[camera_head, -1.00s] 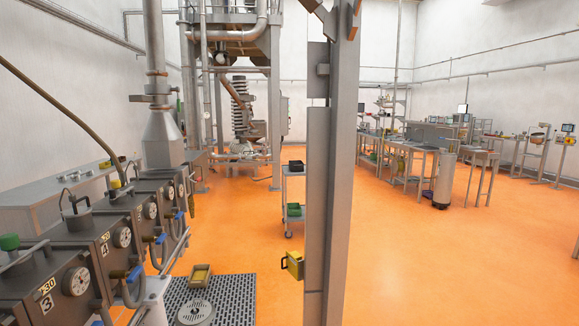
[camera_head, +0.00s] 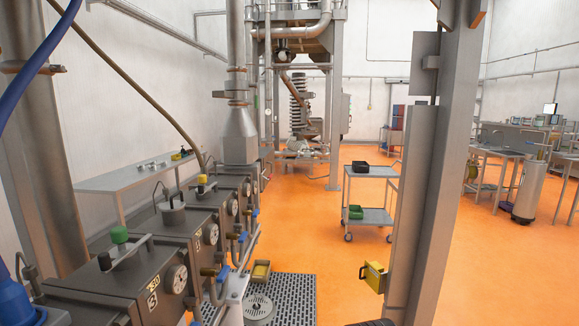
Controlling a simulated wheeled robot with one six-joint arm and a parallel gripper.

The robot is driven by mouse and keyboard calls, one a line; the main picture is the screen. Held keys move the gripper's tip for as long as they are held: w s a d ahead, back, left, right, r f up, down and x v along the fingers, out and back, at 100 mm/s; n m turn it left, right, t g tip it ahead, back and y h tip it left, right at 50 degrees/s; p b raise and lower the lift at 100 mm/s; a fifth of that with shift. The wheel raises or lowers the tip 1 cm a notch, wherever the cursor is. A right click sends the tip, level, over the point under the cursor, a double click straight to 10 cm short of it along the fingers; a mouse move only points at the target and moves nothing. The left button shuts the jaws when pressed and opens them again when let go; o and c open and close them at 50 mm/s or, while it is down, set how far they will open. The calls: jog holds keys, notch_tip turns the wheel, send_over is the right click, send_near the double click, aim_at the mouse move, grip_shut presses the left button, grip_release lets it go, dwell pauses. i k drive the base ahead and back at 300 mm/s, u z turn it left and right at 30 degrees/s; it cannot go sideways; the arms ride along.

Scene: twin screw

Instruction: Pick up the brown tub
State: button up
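I cannot make out a tub that is clearly brown. A small yellowish, open tub (camera_head: 260,272) sits at the far edge of the floor grating, beside the machine row; its inside looks brownish. A black tub (camera_head: 360,166) stands on the top shelf of the cart, and a green tub (camera_head: 356,212) stands on its lower shelf. My gripper is not in view.
A grey two-shelf cart (camera_head: 369,218) stands ahead on the orange floor. A steel post (camera_head: 424,180) with a yellow box (camera_head: 373,277) rises at right. Machines with gauges (camera_head: 205,238) line the left. Floor between grating (camera_head: 295,292) and cart is clear.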

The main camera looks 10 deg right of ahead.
aim_at(259, 273)
jog(key=z, duration=2.15)
jog(key=i, duration=3.8)
jog(key=u, duration=3.05)
jog(key=i, duration=3.05)
jog(key=u, duration=0.05)
